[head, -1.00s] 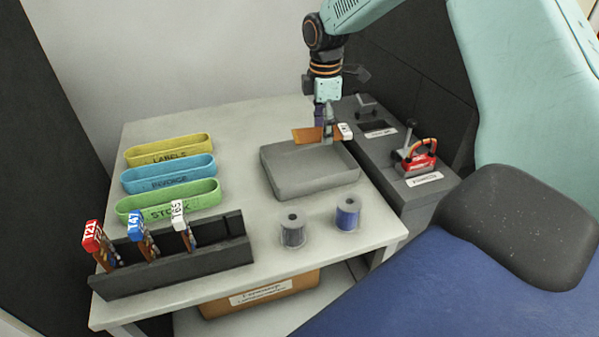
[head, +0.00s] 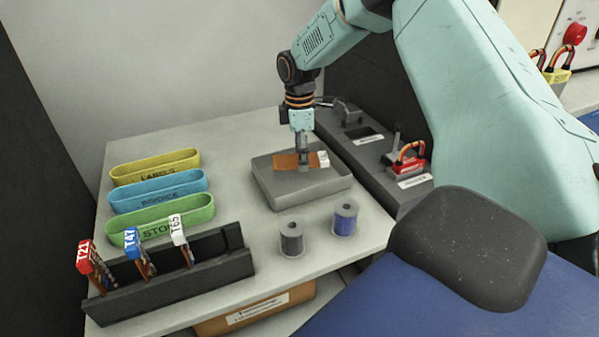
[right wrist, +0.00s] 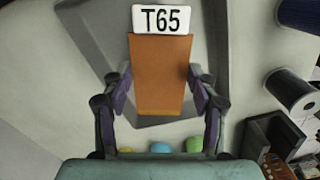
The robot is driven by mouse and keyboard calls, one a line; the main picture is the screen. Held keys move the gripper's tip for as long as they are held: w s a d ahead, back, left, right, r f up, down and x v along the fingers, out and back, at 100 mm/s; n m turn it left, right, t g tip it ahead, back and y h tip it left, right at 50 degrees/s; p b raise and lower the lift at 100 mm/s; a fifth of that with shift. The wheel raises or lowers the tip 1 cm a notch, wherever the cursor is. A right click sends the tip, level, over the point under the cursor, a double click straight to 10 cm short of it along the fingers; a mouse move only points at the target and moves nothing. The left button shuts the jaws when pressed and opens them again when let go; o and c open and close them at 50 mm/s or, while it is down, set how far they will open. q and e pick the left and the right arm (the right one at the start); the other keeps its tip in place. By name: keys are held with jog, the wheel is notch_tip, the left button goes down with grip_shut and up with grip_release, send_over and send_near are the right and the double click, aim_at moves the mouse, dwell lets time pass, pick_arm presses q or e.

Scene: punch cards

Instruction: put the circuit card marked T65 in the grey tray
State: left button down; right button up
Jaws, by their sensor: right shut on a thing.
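The held circuit card (head: 286,161) is an orange board with a white tag. In the right wrist view its tag reads T65 (right wrist: 160,19). My right gripper (head: 303,160) is shut on this card, pointing down. The card is low over the inside of the grey tray (head: 320,193), lying sideways with its tag to the right. I cannot tell whether it touches the tray floor. Another card with a white T65 tag (head: 177,228) stands in the dark rack (head: 200,271). My left gripper is not in view.
Red T21 (head: 85,256) and blue T47 (head: 131,242) cards stand in the rack. Yellow, blue and green bins (head: 175,222) line the table's left. Grey (head: 292,238) and blue (head: 345,219) spools stand before the tray. A dark console (head: 372,160) borders its right.

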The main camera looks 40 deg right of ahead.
aim_at(301, 178)
jog(key=f, duration=0.2)
jog(key=f+b, duration=0.1)
jog(key=f, duration=0.1)
jog(key=shift+s+a, duration=0.1)
jog(key=shift+s, duration=0.1)
jog(key=shift+w+f, duration=0.1)
jog(key=shift+f, duration=0.1)
jog(key=shift+w, duration=0.15)
jog(key=shift+f, duration=0.1)
jog(key=o, duration=0.8)
jog(key=shift+s, duration=0.2)
jog(key=o, duration=0.5)
jog(key=shift+w+f, duration=0.15)
jog(key=shift+c, duration=0.2)
